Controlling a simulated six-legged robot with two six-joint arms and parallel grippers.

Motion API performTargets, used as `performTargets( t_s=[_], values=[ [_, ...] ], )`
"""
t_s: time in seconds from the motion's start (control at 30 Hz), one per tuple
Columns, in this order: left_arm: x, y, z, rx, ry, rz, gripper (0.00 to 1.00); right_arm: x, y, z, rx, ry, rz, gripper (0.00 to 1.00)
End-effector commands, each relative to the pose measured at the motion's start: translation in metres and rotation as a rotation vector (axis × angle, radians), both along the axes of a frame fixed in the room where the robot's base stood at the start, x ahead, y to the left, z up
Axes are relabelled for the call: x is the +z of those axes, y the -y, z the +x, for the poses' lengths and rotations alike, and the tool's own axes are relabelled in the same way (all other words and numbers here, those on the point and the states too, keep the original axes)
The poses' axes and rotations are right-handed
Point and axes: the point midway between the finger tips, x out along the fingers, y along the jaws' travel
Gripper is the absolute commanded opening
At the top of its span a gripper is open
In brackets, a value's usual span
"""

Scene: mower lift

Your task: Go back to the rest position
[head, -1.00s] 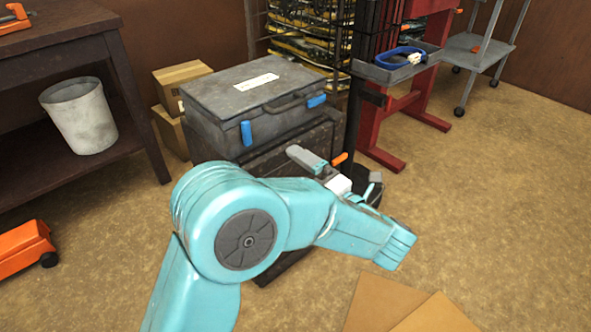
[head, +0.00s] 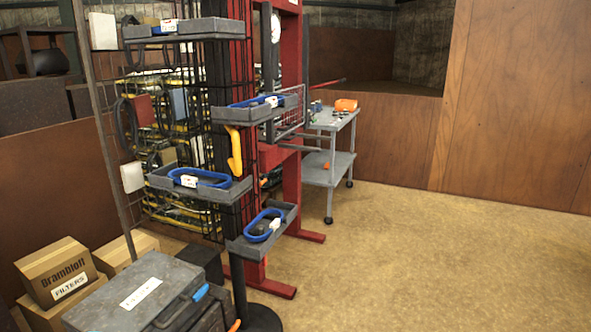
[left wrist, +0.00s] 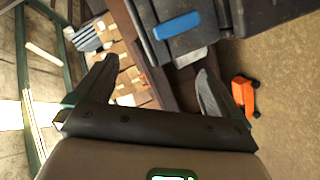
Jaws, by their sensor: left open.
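My left gripper (left wrist: 153,87) shows in the left wrist view with its two dark fingers spread apart and nothing between them. Beyond the fingers, a dark grey case with a blue latch (left wrist: 178,26) shows at the top. An orange item (left wrist: 243,95) lies past the right finger, near the tan floor. Neither of my arms shows in the head view. My right gripper is in no view.
In the head view, the grey case (head: 140,293) is at the bottom left beside cardboard boxes (head: 57,272). A rack with grey trays (head: 238,190) holding blue loops stands by a red frame (head: 291,185). A grey cart (head: 330,172) stands behind. Floor at right is clear.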

Motion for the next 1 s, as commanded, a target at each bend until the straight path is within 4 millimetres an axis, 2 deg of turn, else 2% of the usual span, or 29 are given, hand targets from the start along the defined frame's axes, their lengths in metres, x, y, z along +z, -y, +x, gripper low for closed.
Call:
performTargets(
  t_s=[0.03,0.17,0.23,0.3,0.4,0.5,0.6,0.73,1.0],
  values=[
    [0.011,0.002,-0.006,-0.089,-0.111,-0.030,0.98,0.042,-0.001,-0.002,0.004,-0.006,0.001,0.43],
    [-0.022,0.034,-0.030,-0.395,-0.417,-0.129,0.98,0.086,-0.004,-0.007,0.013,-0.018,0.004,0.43],
    [-0.042,0.065,-0.059,-0.612,-0.604,-0.195,0.98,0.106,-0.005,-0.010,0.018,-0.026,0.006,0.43],
    [-0.063,0.098,-0.089,-0.817,-0.751,-0.239,0.98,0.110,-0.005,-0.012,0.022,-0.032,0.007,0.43],
    [-0.083,0.141,-0.134,-1.101,-0.921,-0.279,0.98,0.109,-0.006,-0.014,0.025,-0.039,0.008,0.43],
    [-0.091,0.175,-0.178,-1.369,-1.054,-0.289,0.98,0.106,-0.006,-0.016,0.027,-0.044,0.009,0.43],
    [-0.091,0.195,-0.215,-1.602,-1.156,-0.277,0.98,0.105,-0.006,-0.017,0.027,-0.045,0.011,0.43],
    [-0.090,0.202,-0.234,-1.746,-1.222,-0.253,0.98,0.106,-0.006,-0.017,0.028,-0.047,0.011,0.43],
    [-0.090,0.202,-0.233,-1.760,-1.225,-0.236,0.98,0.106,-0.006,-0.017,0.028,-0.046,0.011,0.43]
  ],
)
